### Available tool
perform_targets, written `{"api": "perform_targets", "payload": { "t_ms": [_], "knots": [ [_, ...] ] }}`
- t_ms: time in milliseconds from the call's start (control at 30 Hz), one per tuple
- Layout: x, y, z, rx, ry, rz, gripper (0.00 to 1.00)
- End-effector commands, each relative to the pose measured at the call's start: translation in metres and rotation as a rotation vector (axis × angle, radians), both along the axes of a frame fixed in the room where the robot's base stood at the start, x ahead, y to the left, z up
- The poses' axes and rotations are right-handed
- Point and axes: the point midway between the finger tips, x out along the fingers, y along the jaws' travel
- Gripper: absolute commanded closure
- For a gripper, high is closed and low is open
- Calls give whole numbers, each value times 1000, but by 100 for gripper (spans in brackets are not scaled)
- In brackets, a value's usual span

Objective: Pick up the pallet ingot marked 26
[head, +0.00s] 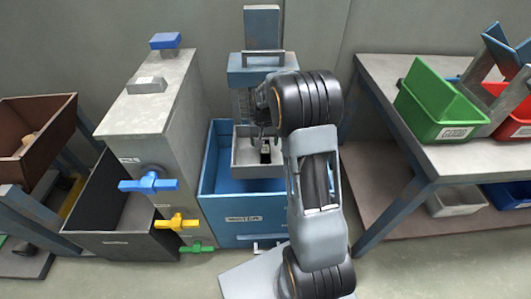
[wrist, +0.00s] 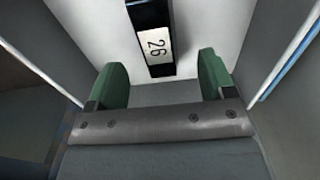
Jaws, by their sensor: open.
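The ingot marked 26 (wrist: 155,45) is a dark block with a white label, seen from above in the wrist view. It lies in a pale grey tray (head: 242,158); in the head view the ingot (head: 265,153) is small and sits below my gripper (head: 264,132). In the wrist view my gripper (wrist: 161,66) is open, with a green finger on each side of the ingot's near end and clear gaps to both. I cannot tell how far above the ingot the fingertips are. The ingot's far end is cut off by the picture's top edge.
The tray walls rise close on both sides of my gripper. The tray sits over a blue bin (head: 222,185) under a blue frame (head: 262,62). A grey cabinet with coloured valves (head: 150,185) stands left. A table (head: 400,150) with green (head: 437,105) and red bins stands right.

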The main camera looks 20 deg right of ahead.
Motion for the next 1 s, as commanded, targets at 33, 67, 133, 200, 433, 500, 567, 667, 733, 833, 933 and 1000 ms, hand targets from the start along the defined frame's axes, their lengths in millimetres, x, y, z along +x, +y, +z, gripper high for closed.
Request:
{"api": "perform_targets", "payload": {
  "t_ms": [33,67,133,200,433,500,567,667,733,833,933,1000],
  "knots": [
    [-1,0,-7,0,1,0,24],
    [-2,-1,-11,0,1,0,24],
    [-3,-1,-20,1,2,0,24],
    [-5,-2,-30,1,2,0,24],
    [-4,-1,-47,1,-1,0,24],
    [-4,-1,-46,1,-1,0,24],
    [-4,-1,-46,1,-1,0,24],
    [-4,-1,-46,1,-1,0,31],
    [-4,-1,-46,1,-1,0,37],
    [-4,-1,-46,1,-1,0,47],
    [-4,-1,-46,1,-1,0,57],
    [-4,-1,-46,1,-1,0,63]
  ]
}}
